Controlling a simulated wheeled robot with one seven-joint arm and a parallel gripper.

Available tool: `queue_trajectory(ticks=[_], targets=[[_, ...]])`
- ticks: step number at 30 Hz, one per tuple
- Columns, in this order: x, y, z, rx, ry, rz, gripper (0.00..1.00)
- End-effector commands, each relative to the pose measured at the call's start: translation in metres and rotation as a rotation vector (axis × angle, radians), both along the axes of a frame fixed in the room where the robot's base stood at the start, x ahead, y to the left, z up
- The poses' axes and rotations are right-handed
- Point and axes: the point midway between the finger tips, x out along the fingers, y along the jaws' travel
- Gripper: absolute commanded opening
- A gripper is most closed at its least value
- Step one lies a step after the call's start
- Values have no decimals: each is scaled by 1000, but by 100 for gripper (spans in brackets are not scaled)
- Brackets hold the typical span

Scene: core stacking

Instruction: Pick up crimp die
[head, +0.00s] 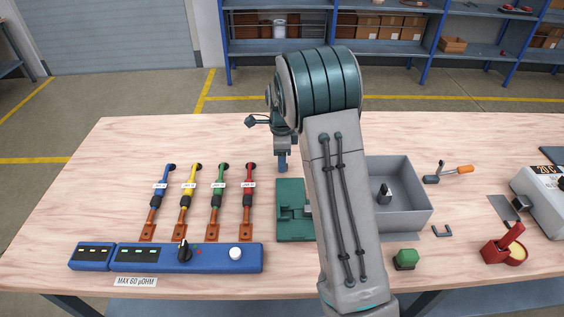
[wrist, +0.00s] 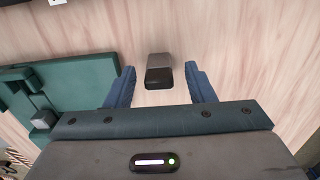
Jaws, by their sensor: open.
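A small block, grey on one face and near-black on the other, which looks like the crimp die (wrist: 158,72), lies on the wooden table in the wrist view. My gripper (wrist: 159,67) is open, with one blue finger on each side of the block and a gap on both sides. The height of the fingers above the table is hard to tell. In the head view my gripper (head: 282,163) points down behind the teal fixture, partly hidden by my arm. The block is not visible there. The teal fixture (wrist: 62,88) is left of the fingers in the wrist view.
The teal fixture (head: 290,228) also shows in the head view. A grey bin (head: 415,212) with a dark part inside stands right of my arm. Several coloured cable leads and a blue meter box (head: 215,257) are at left. A green button (head: 405,258) stands near the front.

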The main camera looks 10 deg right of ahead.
Motion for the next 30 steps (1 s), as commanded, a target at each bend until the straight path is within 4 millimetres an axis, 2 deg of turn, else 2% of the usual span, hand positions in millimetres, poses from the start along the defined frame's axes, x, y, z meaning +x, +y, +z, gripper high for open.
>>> queue_trajectory(ticks=[3, 9, 10, 15, 25, 30], targets=[[0, 0, -9, 0, 1, 0, 49], [0, 0, -10, 0, -1, 0, 49], [0, 0, -10, 0, -1, 0, 46], [0, 0, -9, 0, -1, 0, 0], [1, 0, -6, 1, -2, 0, 0], [1, 0, 14, 0, -8, 1, 0]])
